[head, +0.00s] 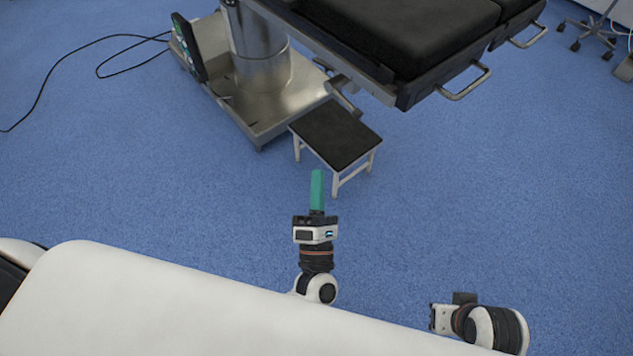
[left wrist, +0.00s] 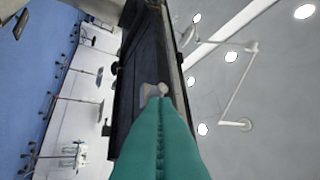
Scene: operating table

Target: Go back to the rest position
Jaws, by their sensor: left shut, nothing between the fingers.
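My left gripper (head: 317,176) stands out in front of me in the head view, with its green fingers together and nothing between them. It points away from me, toward the small step stool. In the left wrist view the two green fingers of my left gripper (left wrist: 158,100) meet along a ridged seam, and the picture is turned on its side. My right arm shows at the lower right of the head view, near the bottom edge. Its fingers cannot be made out.
A step stool (head: 336,134) with a dark top stands beyond my left gripper. Behind it is the operating table (head: 400,35) on a metal base (head: 262,75), with side rails. A black cable (head: 45,80) lies on the floor at left. The blue floor (head: 480,190) at right is clear.

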